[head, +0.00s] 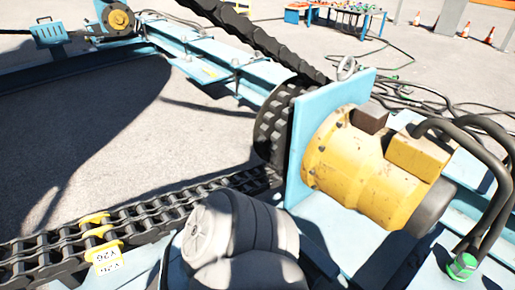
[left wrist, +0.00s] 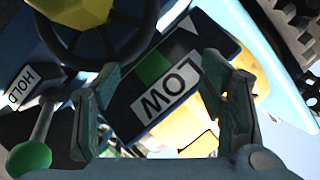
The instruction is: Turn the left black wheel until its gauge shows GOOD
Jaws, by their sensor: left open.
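In the left wrist view, the black wheel (left wrist: 97,64) is at the upper left, partly cut off by the top edge, with a yellow part at its middle. Below and right of it is a dark gauge panel (left wrist: 163,95) with a white LOW label, a green block and a white pointed mark. The word GOOD does not show. My left gripper (left wrist: 160,64) is open, its two dark fingers apart with the panel seen between them; nothing is held. The wheel overlaps the area just above the left finger; I cannot tell whether they touch. My right gripper is not in view.
A green-knobbed lever (left wrist: 28,158) and a HOLD label (left wrist: 22,88) are left of the left finger. In the head view, a yellow motor (head: 350,165) sits on a blue plate, with a heavy chain (head: 140,222) to its left. Cables lie on the ground behind.

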